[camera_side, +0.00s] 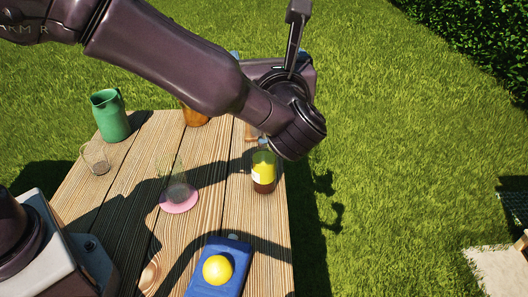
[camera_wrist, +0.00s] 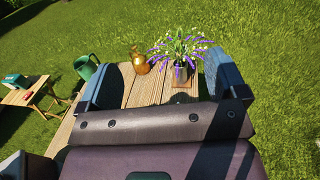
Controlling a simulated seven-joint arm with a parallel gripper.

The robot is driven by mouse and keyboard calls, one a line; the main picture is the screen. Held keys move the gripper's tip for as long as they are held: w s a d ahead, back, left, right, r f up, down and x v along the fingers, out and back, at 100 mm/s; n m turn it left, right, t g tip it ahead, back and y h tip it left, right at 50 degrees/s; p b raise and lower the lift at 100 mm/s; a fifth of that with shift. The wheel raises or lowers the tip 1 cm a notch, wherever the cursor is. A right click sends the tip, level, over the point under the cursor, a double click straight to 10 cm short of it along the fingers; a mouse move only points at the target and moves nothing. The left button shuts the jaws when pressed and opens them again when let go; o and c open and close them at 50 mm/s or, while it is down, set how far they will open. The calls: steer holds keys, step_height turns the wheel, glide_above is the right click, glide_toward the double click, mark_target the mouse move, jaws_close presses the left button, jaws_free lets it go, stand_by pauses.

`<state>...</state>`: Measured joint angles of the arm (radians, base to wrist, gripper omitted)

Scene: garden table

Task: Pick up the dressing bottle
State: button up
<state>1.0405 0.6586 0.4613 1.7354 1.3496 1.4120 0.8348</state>
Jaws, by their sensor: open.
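I cannot pick the bottle out in the wrist view. My gripper (camera_wrist: 162,78) shows two blue fingers spread wide in the wrist view, with nothing held between them. In the side view the fingers are mostly hidden behind my arm.
A clear glass (camera_side: 177,188) stands on a pink coaster (camera_side: 180,203). A green jug (camera_side: 110,118), an empty glass (camera_side: 95,158), an amber jug (camera_wrist: 140,62) and potted purple flowers (camera_wrist: 181,72) stand farther off.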

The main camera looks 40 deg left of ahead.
glide_toward(266, 180)
steer(key=x, duration=0.3)
steer(key=r+x, duration=0.1)
steer(key=x, duration=0.1)
steer(key=shift+s+a, duration=0.25)
steer(key=shift+a, duration=0.1)
steer(key=shift+w+a+f, duration=0.1)
steer(key=shift+f, duration=0.25)
steer(key=x, duration=0.7)
steer(key=shift+w+f, duration=0.25)
steer(key=shift+w, duration=0.1)
steer(key=c, duration=1.3)
steer(key=shift+o, duration=0.2)
steer(key=shift+r, duration=0.1)
